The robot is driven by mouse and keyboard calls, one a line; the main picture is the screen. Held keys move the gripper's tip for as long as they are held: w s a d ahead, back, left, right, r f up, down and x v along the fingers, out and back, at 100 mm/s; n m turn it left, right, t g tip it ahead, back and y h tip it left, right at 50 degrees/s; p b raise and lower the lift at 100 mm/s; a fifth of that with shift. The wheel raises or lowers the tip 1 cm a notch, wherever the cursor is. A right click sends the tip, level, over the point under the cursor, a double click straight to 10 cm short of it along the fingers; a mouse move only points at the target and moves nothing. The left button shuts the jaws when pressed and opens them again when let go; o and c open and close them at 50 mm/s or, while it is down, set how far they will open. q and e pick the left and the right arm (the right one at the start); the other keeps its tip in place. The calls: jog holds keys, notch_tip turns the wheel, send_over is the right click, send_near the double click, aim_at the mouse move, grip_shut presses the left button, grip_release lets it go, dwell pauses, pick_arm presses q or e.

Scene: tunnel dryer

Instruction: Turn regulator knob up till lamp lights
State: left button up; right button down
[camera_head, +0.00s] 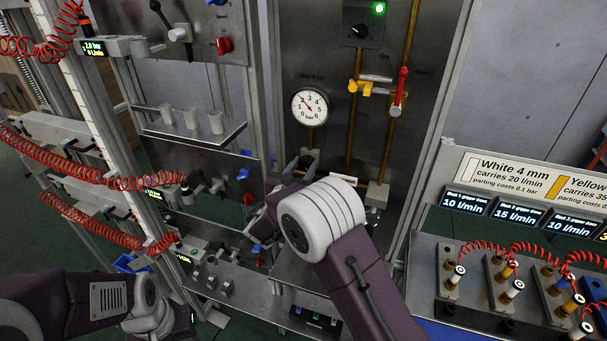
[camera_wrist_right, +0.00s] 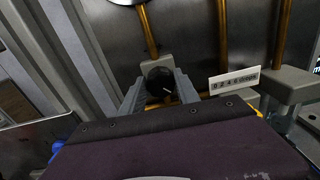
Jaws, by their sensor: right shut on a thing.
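The regulator's black knob (camera_wrist_right: 160,80), with a white mark, sits below the pressure gauge. In the right wrist view, the two grey fingers of my right gripper (camera_wrist_right: 159,92) are on either side of it, shut on it. In the head view, my right gripper (camera_head: 300,166) reaches the panel below the gauge; my arm partly hides the regulator. The round white gauge (camera_head: 310,106) has its needle toward the upper left, roughly near 2. A green lamp (camera_head: 379,8) glows on the panel's top box. My left arm's end is at lower left; its fingers are not clear.
Brass pipes and a yellow-handled valve (camera_head: 367,87) stand right of the gauge, with a red lever (camera_head: 400,88) beside them. A scale label (camera_wrist_right: 234,80) is right of the knob. A shelf (camera_head: 195,131) with several grey cups is at left. Red coiled hoses hang further left.

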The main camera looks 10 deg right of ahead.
jog(key=c, duration=1.1)
grip_release()
jog(key=shift+o, duration=1)
jog(key=shift+w, duration=0.1)
jog(key=shift+s+a+f, duration=0.15)
jog(key=shift+s+a, duration=0.05)
jog(key=shift+s, duration=0.1)
jog(key=b+v, duration=0.3)
jog(key=v, duration=0.5)
jog(key=shift+s, duration=0.15)
